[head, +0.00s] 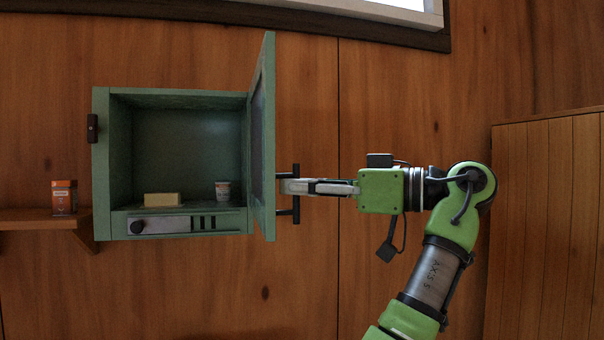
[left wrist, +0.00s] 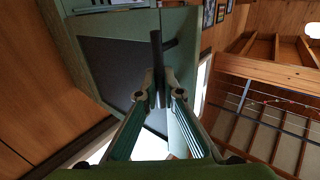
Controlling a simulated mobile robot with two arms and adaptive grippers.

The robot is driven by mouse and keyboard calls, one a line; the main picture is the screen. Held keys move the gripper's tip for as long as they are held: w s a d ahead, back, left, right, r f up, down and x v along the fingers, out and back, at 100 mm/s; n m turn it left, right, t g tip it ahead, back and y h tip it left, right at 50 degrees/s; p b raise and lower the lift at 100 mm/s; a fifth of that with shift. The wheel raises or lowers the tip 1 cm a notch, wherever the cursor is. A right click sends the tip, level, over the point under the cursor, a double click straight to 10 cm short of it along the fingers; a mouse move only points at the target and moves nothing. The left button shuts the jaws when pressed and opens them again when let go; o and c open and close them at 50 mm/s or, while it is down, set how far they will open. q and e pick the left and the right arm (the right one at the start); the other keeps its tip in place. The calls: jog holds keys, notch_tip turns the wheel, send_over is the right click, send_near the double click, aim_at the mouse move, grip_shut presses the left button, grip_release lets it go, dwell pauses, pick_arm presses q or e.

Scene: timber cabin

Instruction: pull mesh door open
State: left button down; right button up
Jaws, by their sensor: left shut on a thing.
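The mesh door (head: 262,140) of a green wall cabinet (head: 101,165) stands swung wide open at the cabinet's right side, seen nearly edge-on. Its dark mesh panel (left wrist: 110,70) and green frame show in the left wrist view. A dark bar handle (head: 296,214) stands upright on the door's outer face; it also shows in the left wrist view (left wrist: 157,50). My left gripper (head: 287,186) is shut on the handle, with a finger on each side of it in the left wrist view (left wrist: 159,97). The middle of the handle is partly hidden by the fingers. My right gripper is not in view.
A small shelf (head: 40,218) with an orange box (head: 64,197) is at the left. A slatted wooden panel (head: 550,220) stands at the right, beyond my arm.

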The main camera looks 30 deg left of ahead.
pick_arm(q)
jog(key=shift+w+d, duration=0.1)
jog(key=shift+w, duration=0.1)
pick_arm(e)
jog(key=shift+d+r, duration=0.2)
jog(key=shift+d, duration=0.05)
pick_arm(q)
jog(key=shift+s, duration=0.1)
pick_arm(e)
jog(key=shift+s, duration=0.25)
pick_arm(q)
jog(key=c, duration=2.2)
grip_release()
jog(key=shift+a, duration=0.2)
jog(key=d, duration=0.2)
jog(key=w+d, duration=0.1)
jog(key=d, duration=0.4)
jog(key=shift+w+d, duration=0.15)
jog(key=shift+w, duration=0.2)
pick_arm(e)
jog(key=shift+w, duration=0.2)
